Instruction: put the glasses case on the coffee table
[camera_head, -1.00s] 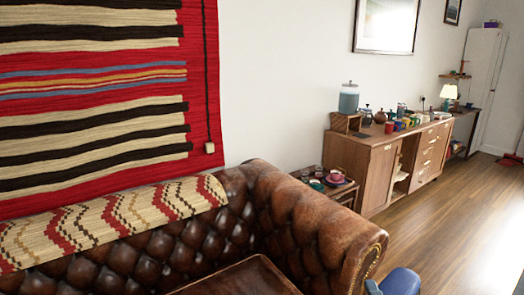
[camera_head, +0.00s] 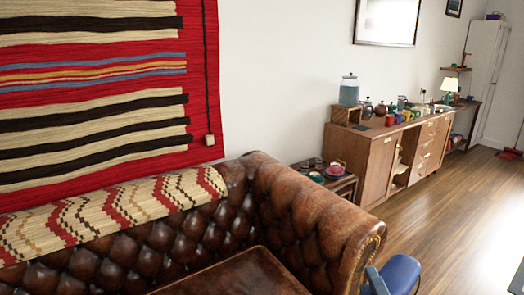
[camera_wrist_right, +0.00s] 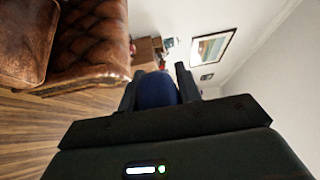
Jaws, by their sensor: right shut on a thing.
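A dark blue rounded thing (camera_wrist_right: 156,93), apparently the glasses case, is between the fingers of my right gripper (camera_wrist_right: 157,75) in the right wrist view. The gripper is shut on it and holds it clear of the floor. Its far end and underside are hidden. No coffee table can be clearly identified in either view. My left gripper is not in view.
A brown leather sofa (camera_head: 310,220) fills the lower middle. A small side table (camera_head: 345,185) with dishes stands beyond its arm. A long sideboard (camera_head: 380,165) lines the wall. Wooden floor (camera_head: 460,190) is open at right.

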